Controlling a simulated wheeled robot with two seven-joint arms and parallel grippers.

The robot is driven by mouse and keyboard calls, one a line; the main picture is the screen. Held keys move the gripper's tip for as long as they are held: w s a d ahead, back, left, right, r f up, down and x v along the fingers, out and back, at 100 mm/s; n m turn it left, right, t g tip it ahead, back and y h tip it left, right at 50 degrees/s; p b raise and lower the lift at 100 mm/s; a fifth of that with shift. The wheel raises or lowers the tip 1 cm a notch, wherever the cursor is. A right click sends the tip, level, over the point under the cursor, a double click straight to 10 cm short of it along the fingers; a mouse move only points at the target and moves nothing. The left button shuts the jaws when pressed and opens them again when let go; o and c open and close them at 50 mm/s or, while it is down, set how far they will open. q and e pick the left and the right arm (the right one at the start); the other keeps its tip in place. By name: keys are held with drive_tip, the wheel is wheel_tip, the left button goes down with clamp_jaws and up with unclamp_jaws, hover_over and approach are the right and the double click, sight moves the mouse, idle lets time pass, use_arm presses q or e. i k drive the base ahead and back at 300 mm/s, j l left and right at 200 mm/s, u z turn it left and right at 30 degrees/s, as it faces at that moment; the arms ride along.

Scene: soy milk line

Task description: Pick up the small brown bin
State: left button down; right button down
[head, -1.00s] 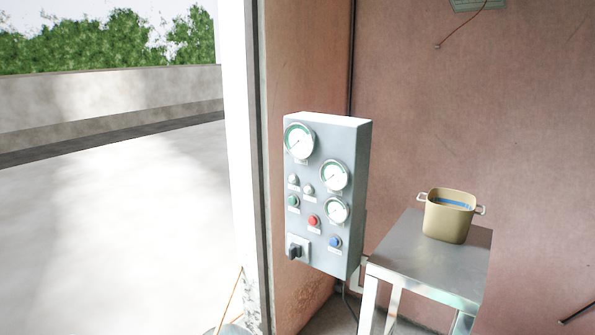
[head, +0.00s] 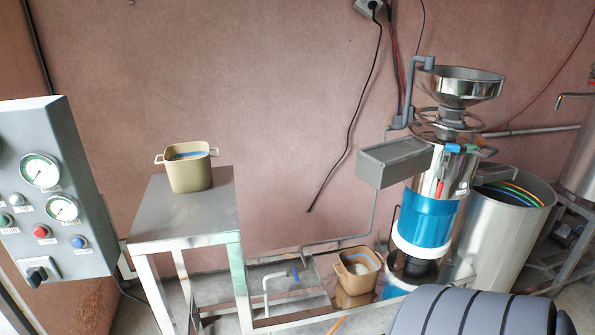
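A small tan-brown bin (head: 190,169) with two pale side handles stands upright on a metal table at the left, with something blue showing inside its rim. A second, similar brown bin (head: 357,272) stands low down by the foot of the grinding machine, with pale contents. I cannot tell from the view which of the two is the task's bin. Neither of my grippers is in view, and nothing is touching either bin.
The metal table (head: 204,216) has bare top around its bin. A grey control panel (head: 52,195) stands left of it. The grinding machine (head: 430,190) with a grey chute box (head: 394,160) and a large steel drum (head: 497,235) fill the right. Pipes run low between.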

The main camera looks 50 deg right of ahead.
sight(358, 270)
drive_tip(key=z, duration=2.05)
drive_tip(key=j+z, duration=0.4)
drive_tip(key=k+j+z, duration=0.15)
drive_tip(key=z, duration=0.2)
drive_tip(key=j, duration=0.1)
